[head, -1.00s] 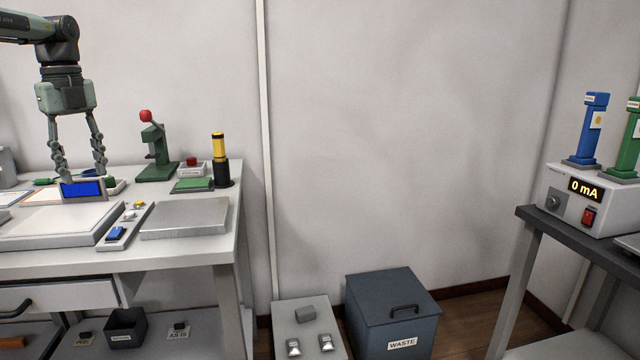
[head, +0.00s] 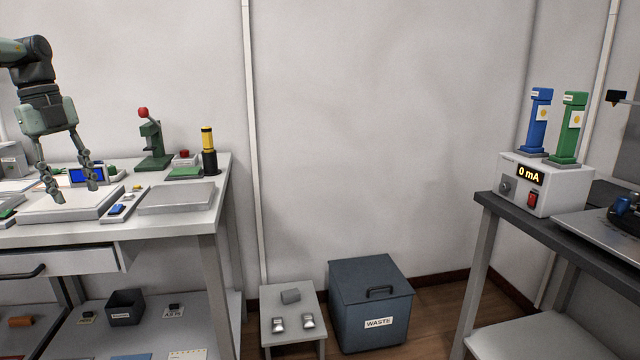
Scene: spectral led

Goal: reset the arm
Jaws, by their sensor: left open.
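My left gripper (head: 75,192) hangs from the left arm at the far left of the head view. Its fingers point down, spread apart, with nothing between them. It is above the pale flat platform (head: 45,212) on the white workbench (head: 190,226). A small device with a blue screen (head: 84,176) stands behind its fingers. My right gripper is not in view.
A green press with a red knob (head: 154,150) and a yellow-black cylinder (head: 208,152) stand at the bench's back. A waste bin (head: 372,290) and a low stool (head: 278,302) stand on the floor. A "0 mA" box (head: 560,185) sits on the right table.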

